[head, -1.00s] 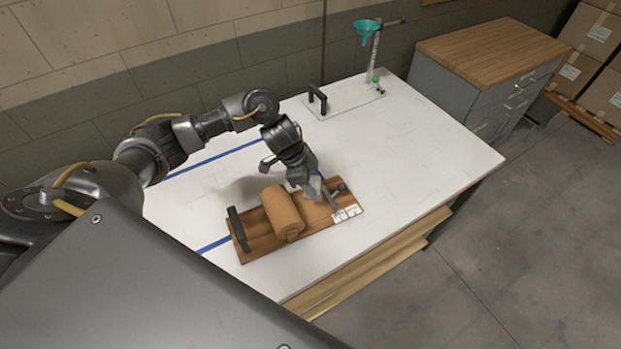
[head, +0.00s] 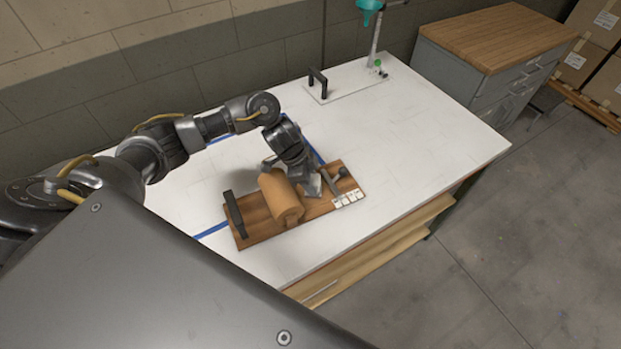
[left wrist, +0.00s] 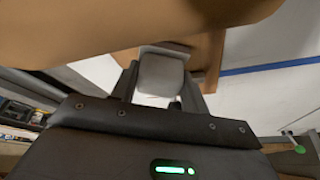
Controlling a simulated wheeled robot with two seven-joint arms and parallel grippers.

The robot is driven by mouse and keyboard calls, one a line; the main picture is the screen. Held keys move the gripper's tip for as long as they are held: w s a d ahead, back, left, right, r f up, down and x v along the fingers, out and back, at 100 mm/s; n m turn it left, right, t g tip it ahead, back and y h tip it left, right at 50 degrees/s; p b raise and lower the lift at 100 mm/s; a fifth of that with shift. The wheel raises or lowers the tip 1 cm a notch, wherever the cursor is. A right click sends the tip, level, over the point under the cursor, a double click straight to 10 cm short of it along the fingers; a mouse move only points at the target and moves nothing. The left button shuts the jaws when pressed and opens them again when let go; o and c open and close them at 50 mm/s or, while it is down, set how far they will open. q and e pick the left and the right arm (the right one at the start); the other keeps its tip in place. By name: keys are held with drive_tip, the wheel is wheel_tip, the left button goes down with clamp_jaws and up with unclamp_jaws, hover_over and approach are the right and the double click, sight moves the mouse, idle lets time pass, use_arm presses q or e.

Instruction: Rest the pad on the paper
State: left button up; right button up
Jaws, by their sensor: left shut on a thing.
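My left gripper (head: 313,186) is low over the wooden board (head: 256,234), just right of the brown roll (head: 279,199). It is shut on a light grey block, which shows between the fingers in the left wrist view (left wrist: 161,75) and may be the pad. In the head view the gripper largely hides this block, and I cannot tell whether it touches the board. The brown roll fills the top of the left wrist view (left wrist: 130,28). Small white paper cards (head: 348,198) lie at the board's right front edge. My right gripper is not in view.
A black handle (head: 235,214) stands at the board's left end and a dark knob (head: 343,172) near its right end. Blue tape (head: 213,229) marks the white table (head: 420,130). The table's right side is clear.

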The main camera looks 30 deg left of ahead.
use_arm(q)
drive_tip(key=shift+f, duration=0.5)
idle(0.5)
drive_tip(key=o, duration=0.9)
drive_tip(key=shift+o, duration=0.2)
drive_tip(key=b+v, duration=0.1)
drive_tip(key=v, duration=1)
drive_tip(key=shift+f, duration=0.1)
